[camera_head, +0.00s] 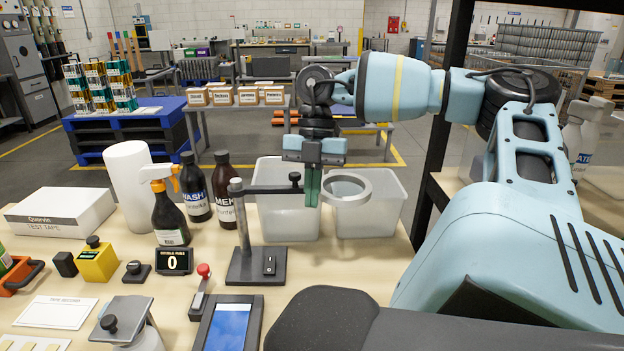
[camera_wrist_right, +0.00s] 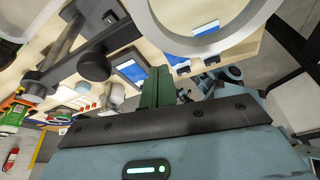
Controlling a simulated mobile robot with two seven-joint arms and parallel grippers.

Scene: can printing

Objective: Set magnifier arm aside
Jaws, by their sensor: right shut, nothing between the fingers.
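The magnifier arm (camera_head: 270,189) is a dark bar on a post (camera_head: 242,225) above a dark flat base (camera_head: 258,265). A black knob (camera_head: 295,178) and a grey lens ring (camera_head: 364,198) are at its right end. My right gripper (camera_head: 312,196) points down between knob and ring, its green fingers shut and empty. In the right wrist view, the shut fingers (camera_wrist_right: 157,88) show below the ring (camera_wrist_right: 216,41) and right of the knob (camera_wrist_right: 94,66). I cannot tell whether they touch the arm. My left gripper is not in view.
Two pale bins (camera_head: 287,221) stand behind the magnifier. Dark bottles (camera_head: 224,190), a spray bottle (camera_head: 169,215) and a white cylinder (camera_head: 126,180) stand left of it. A counter display (camera_head: 174,261), a red-knobbed lever (camera_head: 203,278) and a blue-screened tablet (camera_head: 227,327) crowd the front.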

